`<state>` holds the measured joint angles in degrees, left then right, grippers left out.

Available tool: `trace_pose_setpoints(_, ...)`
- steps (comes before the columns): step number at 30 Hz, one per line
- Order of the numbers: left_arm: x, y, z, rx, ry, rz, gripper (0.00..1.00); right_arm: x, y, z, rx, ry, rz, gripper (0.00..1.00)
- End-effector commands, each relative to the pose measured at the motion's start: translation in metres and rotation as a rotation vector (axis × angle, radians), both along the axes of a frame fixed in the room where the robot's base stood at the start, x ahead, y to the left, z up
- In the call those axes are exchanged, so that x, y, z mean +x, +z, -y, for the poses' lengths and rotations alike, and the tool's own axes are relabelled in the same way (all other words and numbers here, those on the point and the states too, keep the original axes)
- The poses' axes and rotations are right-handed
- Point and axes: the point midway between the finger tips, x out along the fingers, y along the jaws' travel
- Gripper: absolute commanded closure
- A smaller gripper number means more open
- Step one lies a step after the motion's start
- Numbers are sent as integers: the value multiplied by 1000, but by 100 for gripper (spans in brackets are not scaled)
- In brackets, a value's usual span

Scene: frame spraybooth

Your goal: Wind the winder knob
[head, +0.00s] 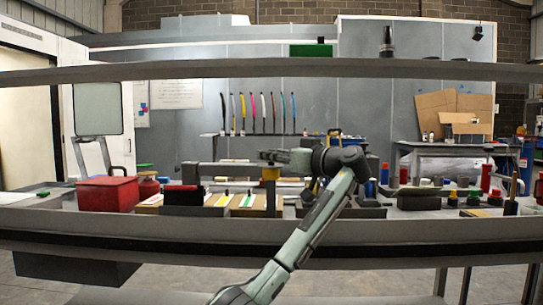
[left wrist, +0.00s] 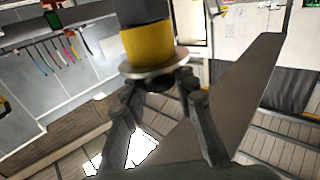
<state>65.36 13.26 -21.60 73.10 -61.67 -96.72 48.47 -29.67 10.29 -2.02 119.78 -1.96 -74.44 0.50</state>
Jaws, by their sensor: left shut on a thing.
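The winder knob (left wrist: 148,42) shows large in the left wrist view as a yellow and black cylinder above a round metal disc. A dark part shows under the disc between my fingers. In the head view its yellow band (head: 270,174) shows just below the fingertips. My left gripper (head: 272,157) reaches it from the right, with its arm coming up from the bottom of the picture. In the left wrist view the two fingers of this gripper (left wrist: 160,88) close in at the disc and hold the knob. The exact contact is partly hidden. My right gripper is not in view.
Long grey rails (head: 120,222) cross in front of and above the work area. A red box (head: 108,192) stands at the left. Several coloured bottles and caps stand at the right. Coloured strips (head: 263,112) stand upright behind.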

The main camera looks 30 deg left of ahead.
Motion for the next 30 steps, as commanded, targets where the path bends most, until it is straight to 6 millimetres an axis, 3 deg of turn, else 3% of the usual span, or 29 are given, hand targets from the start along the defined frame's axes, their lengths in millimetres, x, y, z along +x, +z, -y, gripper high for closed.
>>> trace_pose_setpoints(17,0,1,-1,0,28,3,100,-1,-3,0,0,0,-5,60)
trace_pose_setpoints(18,0,1,-1,0,28,3,68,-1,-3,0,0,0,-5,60)
trace_pose_setpoints(21,0,1,-1,0,28,3,56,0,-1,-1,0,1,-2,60)
trace_pose_setpoints(22,0,1,-1,1,28,2,52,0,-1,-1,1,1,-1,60)
trace_pose_setpoints(30,0,1,0,1,28,2,52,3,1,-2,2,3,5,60)
